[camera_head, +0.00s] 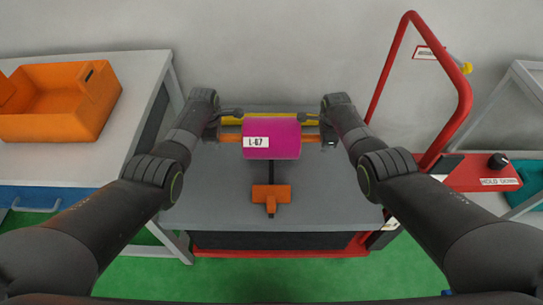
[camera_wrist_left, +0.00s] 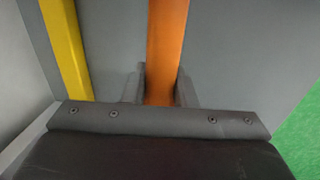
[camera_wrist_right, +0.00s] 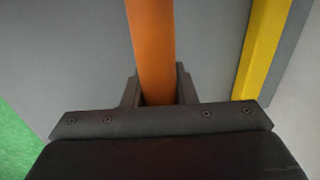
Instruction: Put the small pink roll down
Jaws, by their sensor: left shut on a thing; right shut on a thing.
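The small pink roll (camera_head: 271,138), with a white label reading L-67, is at the middle of the grey table in the head view. Orange bar ends stick out on both its left and right sides. My left gripper (camera_wrist_left: 160,83) is shut on the orange bar (camera_wrist_left: 167,45) at the left side. My right gripper (camera_wrist_right: 158,85) is shut on the orange bar (camera_wrist_right: 151,45) at the right side. The roll itself is not seen in either wrist view. Whether it touches the table surface below cannot be told.
A yellow bar (camera_head: 285,119) runs behind the roll. An orange fixture (camera_head: 271,194) with a dark stem stands in front. The grey table (camera_head: 330,195) is otherwise clear in front. An orange bin (camera_head: 50,125) sits on the left table. A red tubular frame (camera_head: 460,110) rises at right.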

